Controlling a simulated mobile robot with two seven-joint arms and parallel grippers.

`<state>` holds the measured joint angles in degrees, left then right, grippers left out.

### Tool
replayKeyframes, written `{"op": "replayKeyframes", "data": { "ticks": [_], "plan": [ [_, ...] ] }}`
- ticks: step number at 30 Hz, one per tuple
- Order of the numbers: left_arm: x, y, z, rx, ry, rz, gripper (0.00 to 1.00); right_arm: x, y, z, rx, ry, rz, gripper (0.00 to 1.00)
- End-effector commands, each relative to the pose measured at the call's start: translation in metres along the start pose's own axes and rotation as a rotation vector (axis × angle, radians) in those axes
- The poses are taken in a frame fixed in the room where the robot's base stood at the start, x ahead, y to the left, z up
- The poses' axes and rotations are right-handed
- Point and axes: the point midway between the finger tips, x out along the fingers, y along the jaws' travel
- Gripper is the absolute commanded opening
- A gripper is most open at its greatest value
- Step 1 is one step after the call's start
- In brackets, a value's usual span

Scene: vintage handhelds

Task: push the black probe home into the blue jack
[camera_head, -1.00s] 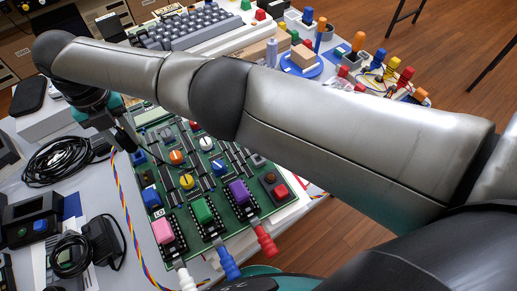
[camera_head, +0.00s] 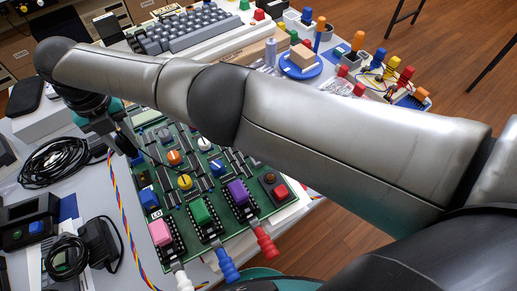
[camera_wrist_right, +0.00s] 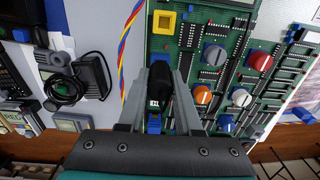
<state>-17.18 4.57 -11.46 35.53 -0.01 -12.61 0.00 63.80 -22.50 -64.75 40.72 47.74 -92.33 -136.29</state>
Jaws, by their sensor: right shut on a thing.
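The black probe (camera_wrist_right: 159,88) is between the fingers of my right gripper (camera_wrist_right: 159,72) in the right wrist view. The gripper is shut on it above the left edge of the green circuit board (camera_wrist_right: 215,28). How deep the probe sits cannot be told. My left gripper is not in view.
Knobs, such as an orange one (camera_wrist_right: 202,95), and several chips stand on the board. A twisted coloured wire (camera_head: 122,215) runs along its left side. A coiled black cable (camera_head: 48,165) and an adapter (camera_head: 101,240) lie left. A keyboard (camera_head: 185,32) is behind.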

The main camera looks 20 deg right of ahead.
Motion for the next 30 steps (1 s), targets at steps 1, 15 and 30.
{"op": "replayKeyframes", "data": {
  "ticks": [1, 15, 30],
  "plan": [
    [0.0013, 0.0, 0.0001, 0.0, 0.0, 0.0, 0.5, 0.0019, 0.0002, -0.0002, 0.0, 0.0, 0.001, 0.0],
    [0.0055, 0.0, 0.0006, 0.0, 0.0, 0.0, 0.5, 0.0083, -0.0002, -0.0002, 0.0, 0.001, 0.0, 0.48],
    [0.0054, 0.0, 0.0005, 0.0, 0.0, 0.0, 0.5, 0.0078, -0.0002, 0.0, 0.0, 0.0, 0.0, 0.52]
  ]
}}
